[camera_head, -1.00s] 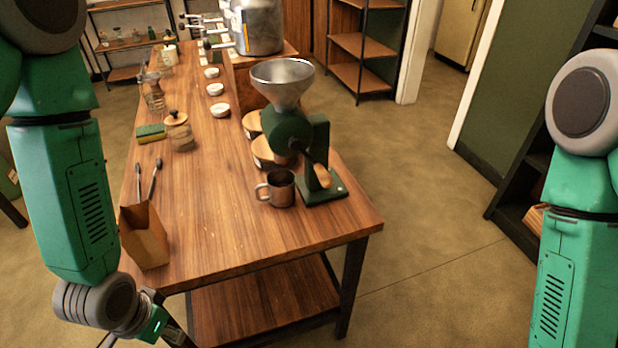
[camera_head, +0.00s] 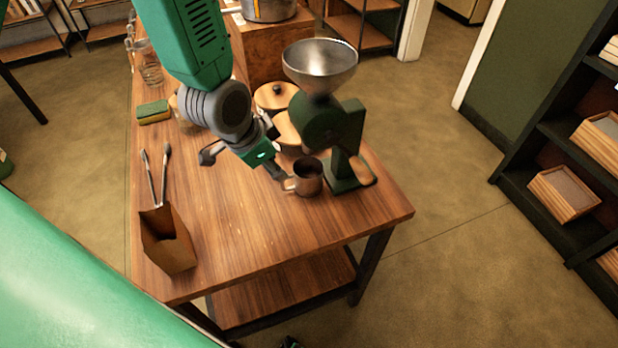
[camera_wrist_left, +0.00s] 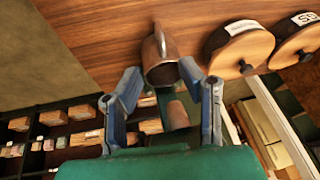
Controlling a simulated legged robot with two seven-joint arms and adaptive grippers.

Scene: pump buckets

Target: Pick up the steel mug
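The steel mug (camera_head: 309,177) stands upright on the wooden table, beside the base of the green grinder, with its handle toward the left. My left gripper (camera_head: 244,166) is just left of the mug, with its fingers spread. In the left wrist view the mug (camera_wrist_left: 160,70) is just beyond the fingertips and between their lines, its handle facing the camera's upper side. One finger of the left gripper (camera_wrist_left: 161,72) is close to the mug's side; I cannot tell if it touches. Nothing is held. My right gripper does not show.
The grinder (camera_head: 322,122) stands right behind the mug. Wooden-lidded containers (camera_head: 277,96) are behind my left gripper. The table's front middle (camera_head: 250,235) is clear.

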